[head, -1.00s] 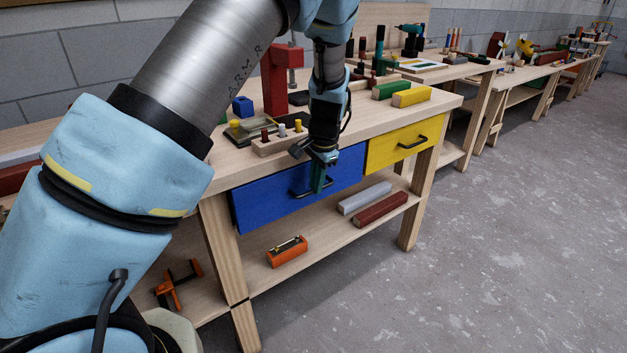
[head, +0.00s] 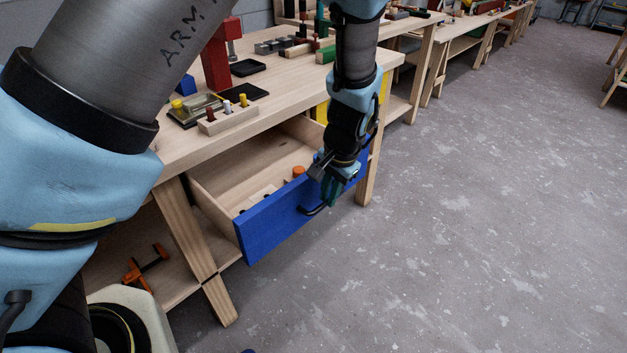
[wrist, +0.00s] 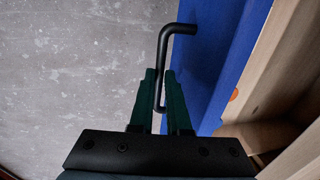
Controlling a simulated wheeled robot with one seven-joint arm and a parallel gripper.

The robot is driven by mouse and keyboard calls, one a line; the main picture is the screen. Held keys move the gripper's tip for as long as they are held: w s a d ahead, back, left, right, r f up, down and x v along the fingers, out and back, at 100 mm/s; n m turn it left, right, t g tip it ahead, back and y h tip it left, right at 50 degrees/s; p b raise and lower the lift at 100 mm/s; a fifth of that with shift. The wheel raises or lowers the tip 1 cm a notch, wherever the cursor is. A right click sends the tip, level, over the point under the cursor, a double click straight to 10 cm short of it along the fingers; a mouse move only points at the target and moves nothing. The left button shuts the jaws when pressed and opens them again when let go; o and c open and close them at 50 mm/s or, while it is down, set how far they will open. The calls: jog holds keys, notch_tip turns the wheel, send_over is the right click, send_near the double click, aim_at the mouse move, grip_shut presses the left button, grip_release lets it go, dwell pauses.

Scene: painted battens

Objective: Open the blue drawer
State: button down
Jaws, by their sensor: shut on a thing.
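The blue drawer (head: 280,225) is pulled well out of the workbench in the head view, and its pale wooden inside shows. An orange round thing and some small pale pieces lie in it. My gripper (head: 332,192) is at the drawer's front, shut on the black handle (head: 312,210). In the wrist view the green fingers of my gripper (wrist: 161,100) close around the black handle (wrist: 164,45), beside the blue drawer front (wrist: 218,45). Part of the drawer front is hidden behind my gripper in the head view.
The workbench top (head: 285,105) holds a red press (head: 216,58), a small peg block (head: 228,118) and other items. A yellow drawer (head: 321,112) is partly hidden by my arm. An orange clamp (head: 146,268) lies on the lower shelf. The grey floor at right is clear.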

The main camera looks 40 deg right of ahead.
jog(key=shift+s+d, duration=0.2)
jog(key=shift+s, duration=0.5)
jog(key=c, duration=0.9)
grip_release()
jog(key=shift+r, duration=0.15)
jog(key=r, duration=0.3)
jog(key=s+r, duration=0.1)
jog(key=r, duration=0.3)
jog(key=s+r+b, duration=0.1)
jog(key=r, duration=0.2)
jog(key=shift+d+r, duration=0.15)
jog(key=shift+w, duration=0.1)
